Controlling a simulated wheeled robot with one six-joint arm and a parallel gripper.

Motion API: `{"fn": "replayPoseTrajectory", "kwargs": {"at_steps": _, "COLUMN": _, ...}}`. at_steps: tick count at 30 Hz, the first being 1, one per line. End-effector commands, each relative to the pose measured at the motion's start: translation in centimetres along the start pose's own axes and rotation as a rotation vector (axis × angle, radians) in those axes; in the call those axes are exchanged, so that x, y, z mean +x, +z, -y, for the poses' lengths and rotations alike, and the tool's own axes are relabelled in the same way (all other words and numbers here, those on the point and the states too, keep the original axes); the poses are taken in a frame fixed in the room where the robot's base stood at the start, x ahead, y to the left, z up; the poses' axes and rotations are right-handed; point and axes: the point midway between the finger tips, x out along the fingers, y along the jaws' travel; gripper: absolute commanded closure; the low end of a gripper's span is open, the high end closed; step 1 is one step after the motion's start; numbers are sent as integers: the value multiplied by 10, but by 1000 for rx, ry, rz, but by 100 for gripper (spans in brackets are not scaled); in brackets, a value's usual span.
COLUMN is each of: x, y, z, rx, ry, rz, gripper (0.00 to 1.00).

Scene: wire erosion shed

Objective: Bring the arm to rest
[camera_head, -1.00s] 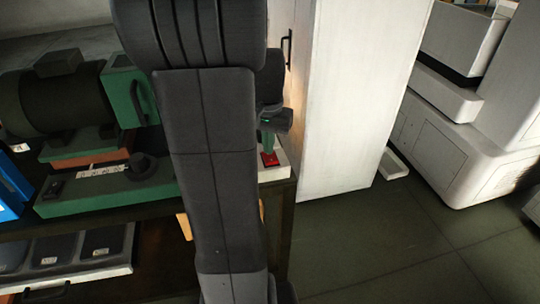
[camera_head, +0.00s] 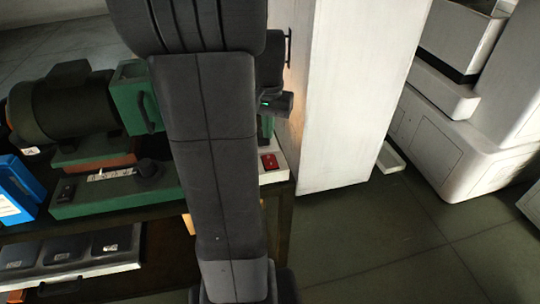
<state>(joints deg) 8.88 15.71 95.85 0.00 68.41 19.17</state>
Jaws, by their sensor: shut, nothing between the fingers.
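My arm (camera_head: 215,150) stands upright across the middle of the head view, dark grey, and covers part of the bench behind it. The dark wrist end with a small green light, at my gripper (camera_head: 277,103), shows just right of the arm. It is shut and holds nothing that I can see. Its fingertips are hard to make out. It appears above a red block (camera_head: 269,162) on a white box (camera_head: 274,175) at the bench's right end, with a visible gap.
A dark motor-like machine with green parts (camera_head: 75,105) stands on the bench at left, near a blue binder-like object (camera_head: 15,190). A tray with dark pads (camera_head: 70,275) sits below. A tall white cabinet (camera_head: 350,100) stands right of the bench. Floor (camera_head: 400,240) at lower right is clear.

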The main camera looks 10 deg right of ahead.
Motion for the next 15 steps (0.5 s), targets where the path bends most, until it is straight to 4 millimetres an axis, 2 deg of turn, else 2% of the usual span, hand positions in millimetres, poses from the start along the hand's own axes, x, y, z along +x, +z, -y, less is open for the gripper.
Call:
{"fn": "replayPoseTrajectory", "kwargs": {"at_steps": 9, "x": 3, "y": 0, "z": 0, "rx": 0, "ry": 0, "rz": 0, "gripper": 100}}
{"fn": "replayPoseTrajectory", "kwargs": {"at_steps": 15, "x": 15, "y": 0, "z": 0, "rx": 0, "ry": 0, "rz": 1, "gripper": 100}}
